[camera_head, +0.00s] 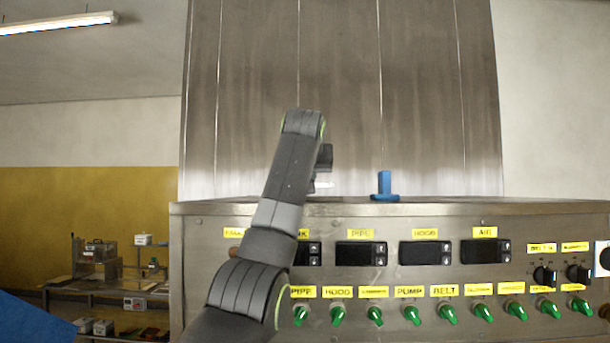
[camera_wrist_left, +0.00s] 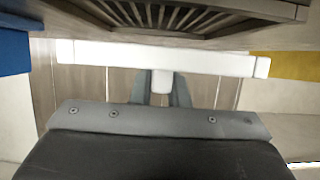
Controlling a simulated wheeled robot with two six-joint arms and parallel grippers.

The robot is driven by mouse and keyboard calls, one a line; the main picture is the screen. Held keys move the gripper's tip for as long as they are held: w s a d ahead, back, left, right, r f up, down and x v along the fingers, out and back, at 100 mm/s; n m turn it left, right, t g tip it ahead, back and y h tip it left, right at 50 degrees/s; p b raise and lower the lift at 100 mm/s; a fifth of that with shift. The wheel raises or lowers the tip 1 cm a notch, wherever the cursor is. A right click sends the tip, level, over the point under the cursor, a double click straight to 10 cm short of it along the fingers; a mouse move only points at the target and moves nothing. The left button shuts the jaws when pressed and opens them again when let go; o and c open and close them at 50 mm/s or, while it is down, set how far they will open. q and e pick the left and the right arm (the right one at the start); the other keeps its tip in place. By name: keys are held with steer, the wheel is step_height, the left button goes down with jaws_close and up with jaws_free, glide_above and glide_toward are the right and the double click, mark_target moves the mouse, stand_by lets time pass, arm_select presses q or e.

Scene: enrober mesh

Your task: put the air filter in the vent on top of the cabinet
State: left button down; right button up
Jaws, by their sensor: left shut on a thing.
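The air filter (camera_wrist_left: 225,64) is a long white bar with a short tab in its middle. My left gripper (camera_wrist_left: 162,92) is shut on that tab in the left wrist view. In the head view only a small white part of the filter (camera_head: 324,184) shows beside my arm, just above the cabinet (camera_head: 330,210); my arm hides the rest. The vent (camera_wrist_left: 190,16), a dark slatted grille in a frame, lies at the top edge of the left wrist view, apart from the filter in the picture. The head view does not show the vent. My right gripper is out of view.
A blue post with a flange (camera_head: 384,188) stands on the cabinet top, right of my arm. A tall metal hood (camera_head: 340,90) rises behind. Displays, green switches (camera_head: 374,316) and black knobs cover the cabinet front. A shelf table (camera_head: 90,283) stands far left.

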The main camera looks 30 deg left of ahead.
arm_select(q)
steer(key=shift+w+f, duration=0.35)
steer(key=shift+f, duration=0.05)
steer(key=shift+w+d+f, duration=0.1)
steer(key=shift+w+f, duration=0.1)
steer(key=shift+w, duration=0.1)
steer(key=shift+f+b, duration=0.15)
steer(key=shift+b, duration=0.2)
steer(key=c, duration=1.4)
jaws_free()
steer(key=shift+s, duration=0.4)
steer(key=shift+w, duration=0.1)
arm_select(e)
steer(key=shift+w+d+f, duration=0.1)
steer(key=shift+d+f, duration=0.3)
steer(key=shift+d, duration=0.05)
